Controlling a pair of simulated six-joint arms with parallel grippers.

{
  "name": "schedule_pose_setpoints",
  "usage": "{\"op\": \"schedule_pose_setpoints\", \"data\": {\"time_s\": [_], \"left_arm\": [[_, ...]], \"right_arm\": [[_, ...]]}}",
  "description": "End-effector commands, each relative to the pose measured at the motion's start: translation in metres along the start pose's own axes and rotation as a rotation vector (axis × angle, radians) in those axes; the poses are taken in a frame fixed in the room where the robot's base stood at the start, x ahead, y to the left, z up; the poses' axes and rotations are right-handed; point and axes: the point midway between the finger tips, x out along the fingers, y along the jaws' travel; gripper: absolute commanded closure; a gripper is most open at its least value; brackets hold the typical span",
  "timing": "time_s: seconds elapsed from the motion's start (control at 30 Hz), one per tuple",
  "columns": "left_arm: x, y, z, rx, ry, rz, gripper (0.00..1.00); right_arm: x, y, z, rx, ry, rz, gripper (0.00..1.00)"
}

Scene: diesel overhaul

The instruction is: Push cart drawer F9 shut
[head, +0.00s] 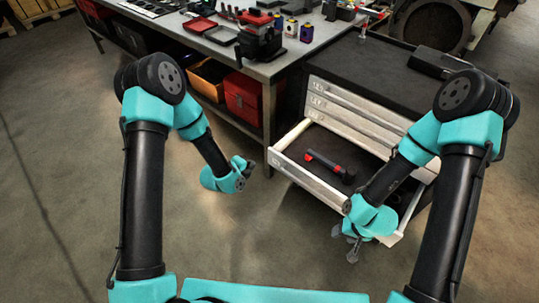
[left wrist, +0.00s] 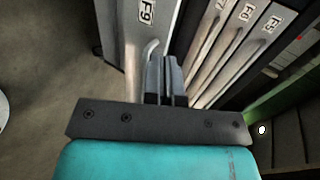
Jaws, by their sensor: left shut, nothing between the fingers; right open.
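Cart drawer F9 (head: 310,178) is pulled out at the bottom of the cart (head: 365,80). A black tool with red parts (head: 330,166) lies in it. In the left wrist view its pale front with the F9 label (left wrist: 146,14) stands just ahead of my fingers, with a handle beside them. My left gripper (head: 246,167) is shut and empty near the drawer front's left end; its fingers also show in the left wrist view (left wrist: 165,75). I cannot tell whether they touch the front. My right gripper (head: 350,246) is open and empty near the front's right end.
The closed drawers (head: 350,108) above F9 carry labels and handles. A workbench (head: 270,70) with tools stands to the left, with a red box (head: 243,100) and an orange bin (head: 208,80) beneath. The floor in front is clear.

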Motion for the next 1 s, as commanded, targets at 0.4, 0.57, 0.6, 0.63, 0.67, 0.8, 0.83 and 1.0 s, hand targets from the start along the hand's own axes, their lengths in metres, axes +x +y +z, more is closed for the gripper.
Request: {"op": "schedule_pose_setpoints", "data": {"time_s": [0.4,0.57,0.6,0.63,0.67,0.8,0.83,1.0], "left_arm": [[0.065,0.001,-0.001,0.0,0.002,0.001,1.0],[0.092,0.001,-0.001,0.001,0.001,0.001,1.0],[0.098,-0.003,-0.001,0.002,0.0,-0.001,1.0],[0.102,-0.006,-0.001,0.001,0.001,-0.002,1.0],[0.105,-0.009,-0.001,0.001,0.001,-0.002,1.0],[0.119,-0.016,-0.001,0.001,0.001,0.0,1.0],[0.12,-0.017,-0.001,0.001,0.001,0.001,1.0],[0.125,-0.02,0.0,0.0,0.0,0.001,1.0]], "right_arm": [[0.0,0.0,0.0,0.0,0.0,0.0,0.47],[0.0,0.0,0.0,0.0,0.0,0.0,0.47],[0.0,0.0,0.0,0.0,0.0,0.0,0.47],[0.0,0.0,0.0,0.0,0.0,0.0,0.47],[0.0,0.0,0.0,0.0,0.0,0.0,0.47],[0.0,0.0,0.0,0.0,0.0,0.0,0.47],[0.0,0.0,0.0,0.0,0.0,0.0,0.47],[0.0,0.0,0.0,0.0,0.0,0.0,0.47]]}}
